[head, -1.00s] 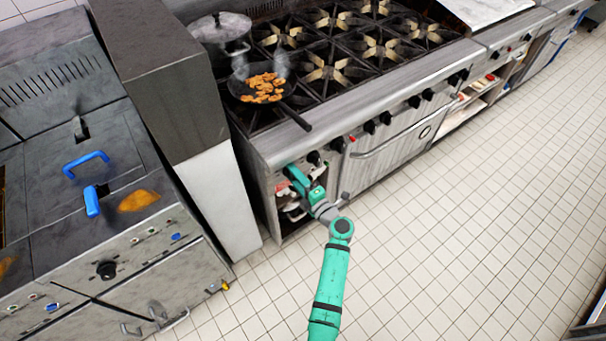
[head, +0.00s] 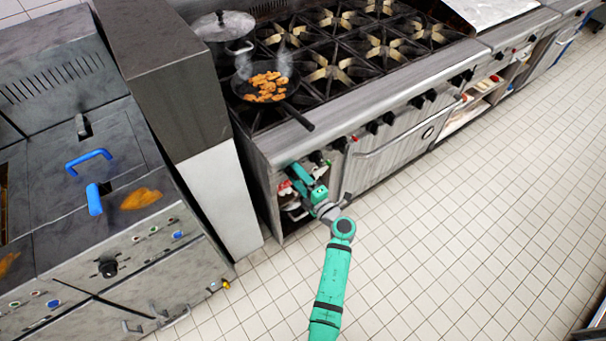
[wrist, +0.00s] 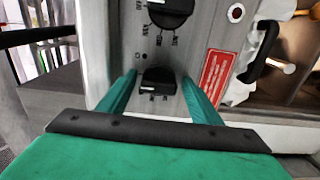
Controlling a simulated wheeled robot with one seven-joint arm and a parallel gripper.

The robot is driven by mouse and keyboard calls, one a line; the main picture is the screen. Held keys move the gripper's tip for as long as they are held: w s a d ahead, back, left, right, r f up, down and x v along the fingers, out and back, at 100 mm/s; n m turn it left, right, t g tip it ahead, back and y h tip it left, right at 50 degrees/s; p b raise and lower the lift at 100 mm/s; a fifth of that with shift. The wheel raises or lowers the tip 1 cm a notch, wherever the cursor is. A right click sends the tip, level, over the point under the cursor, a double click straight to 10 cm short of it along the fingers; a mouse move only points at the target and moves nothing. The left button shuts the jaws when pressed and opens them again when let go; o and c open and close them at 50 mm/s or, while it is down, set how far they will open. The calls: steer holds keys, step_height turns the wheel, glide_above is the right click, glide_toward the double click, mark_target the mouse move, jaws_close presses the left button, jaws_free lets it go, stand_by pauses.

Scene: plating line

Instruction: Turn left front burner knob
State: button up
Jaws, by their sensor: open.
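In the wrist view, a black burner knob (wrist: 158,82) on the grey control panel sits between the two teal fingers of my gripper (wrist: 160,92). The fingers are open, one on each side of the knob, with gaps showing; I cannot tell how deep they reach around it. A second black knob (wrist: 172,12) is further up in that view, outside the fingers. In the head view, my gripper (head: 303,176) is at the left end of the stove front and hides the panel behind it. Another knob (head: 317,157) shows just right of it.
A pan of browned food (head: 265,87) steams on the front left burner, its handle (head: 299,118) reaching past the stove's front edge above my gripper. A lidded pot (head: 222,27) stands behind. A fryer (head: 110,200) is at left. The tiled floor (head: 460,215) is clear.

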steer(key=v, duration=1)
steer(key=shift+s, duration=0.35)
steer(key=shift+d, duration=0.2)
steer(key=shift+s+a, duration=0.1)
steer(key=shift+a, duration=0.05)
steer(key=s+r+m+h, duration=0.3)
steer(key=s+m, duration=0.5)
steer(key=s, duration=0.5)
steer(key=s+a+r+m+h, duration=0.1)
steer(key=s+r+m+h, duration=0.2)
steer(key=s+m, duration=0.5)
steer(key=s+a+r+m+h, duration=0.1)
steer(key=s+r+m+h, duration=0.2)
steer(key=s+m, duration=0.6)
steer(key=s+h, duration=0.1)
steer(key=s, duration=0.9)
steer(key=shift+t+h, duration=0.3)
steer(key=shift+t, duration=0.1)
steer(key=shift+s, duration=0.1)
